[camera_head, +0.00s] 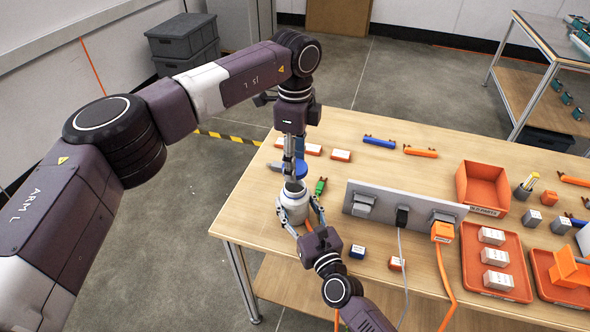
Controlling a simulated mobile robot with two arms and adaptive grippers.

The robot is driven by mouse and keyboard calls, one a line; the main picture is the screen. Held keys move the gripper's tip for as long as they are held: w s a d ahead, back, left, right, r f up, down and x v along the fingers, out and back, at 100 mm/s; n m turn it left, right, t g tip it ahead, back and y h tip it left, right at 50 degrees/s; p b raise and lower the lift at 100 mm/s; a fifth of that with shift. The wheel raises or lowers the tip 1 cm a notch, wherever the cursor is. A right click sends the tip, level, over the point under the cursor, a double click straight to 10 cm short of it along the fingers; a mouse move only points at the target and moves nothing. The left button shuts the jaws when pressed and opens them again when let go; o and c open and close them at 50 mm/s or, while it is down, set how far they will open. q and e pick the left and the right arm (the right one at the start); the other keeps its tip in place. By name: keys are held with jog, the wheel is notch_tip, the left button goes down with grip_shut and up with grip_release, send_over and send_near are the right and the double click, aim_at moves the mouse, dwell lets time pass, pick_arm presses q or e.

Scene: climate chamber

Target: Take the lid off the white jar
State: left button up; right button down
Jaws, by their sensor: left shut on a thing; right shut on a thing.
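The white jar (293,207) stands upright near the left end of the wooden table, with its grey neck showing at the top. My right gripper (299,221) reaches in from the front and is shut around the jar's body, one finger on each side. My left gripper (294,163) points straight down above the jar and is shut on the blue lid (302,168). The lid appears just above the jar's neck, apart from it. The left fingers partly hide the lid.
A grey panel with sockets and plugs (376,193) stands right of the jar. A green-tipped item (320,186) lies close by. White-and-orange boxes (340,155) lie behind. An orange bin (483,186) and an orange tray (470,262) are further right. Cables hang over the front edge.

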jog(key=c, duration=0.8)
grip_release()
jog(key=shift+s, duration=0.1)
